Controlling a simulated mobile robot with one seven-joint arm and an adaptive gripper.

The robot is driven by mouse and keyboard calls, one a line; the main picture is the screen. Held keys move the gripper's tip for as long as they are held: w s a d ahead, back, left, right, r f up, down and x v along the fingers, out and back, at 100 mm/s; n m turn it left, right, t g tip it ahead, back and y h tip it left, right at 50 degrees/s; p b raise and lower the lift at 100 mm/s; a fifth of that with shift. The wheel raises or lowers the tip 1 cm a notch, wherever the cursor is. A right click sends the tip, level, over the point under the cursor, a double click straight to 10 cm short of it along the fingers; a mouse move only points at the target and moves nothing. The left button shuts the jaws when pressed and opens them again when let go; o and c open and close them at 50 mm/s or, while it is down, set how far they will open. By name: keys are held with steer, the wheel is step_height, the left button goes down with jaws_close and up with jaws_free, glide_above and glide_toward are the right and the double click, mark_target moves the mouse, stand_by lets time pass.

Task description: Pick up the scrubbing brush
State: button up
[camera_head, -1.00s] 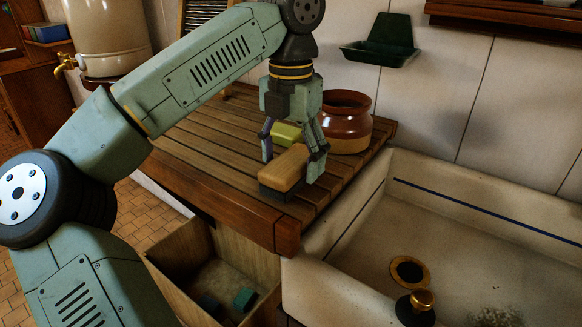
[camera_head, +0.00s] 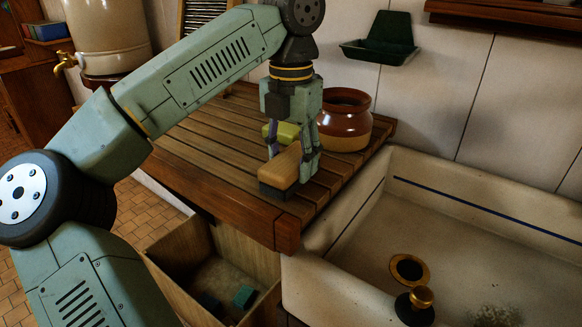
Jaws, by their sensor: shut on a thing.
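The scrubbing brush (camera_head: 281,171) has a tan wooden block and dark bristles on its underside. It is at the front right of the slatted wooden draining board (camera_head: 205,157), bristles down. My gripper (camera_head: 292,162) points down over it, with one finger at its left side and one at its right side. The gripper is shut on the brush. I cannot tell whether the bristles touch the slats.
A yellow-green block (camera_head: 286,132) lies just behind the gripper. A brown and tan pot (camera_head: 345,124) stands close at the right. The white sink (camera_head: 365,240) is at the right.

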mark_target(291, 157)
steer(key=shift+c, duration=1.1)
steer(key=shift+r, duration=0.55)
step_height(291, 157, up, 2)
steer(key=shift+r+b, duration=0.1)
steer(key=shift+b, duration=0.35)
steer(key=s+d+r+b, duration=0.1)
steer(key=s+d+b, duration=0.2)
steer(key=s+d, duration=0.4)
steer(key=s, duration=0.7)
steer(key=shift+s+r, duration=0.2)
steer(key=shift+r, duration=0.15)
steer(key=o, duration=0.8)
steer(key=shift+c, duration=0.2)
steer(key=c, duration=0.8)
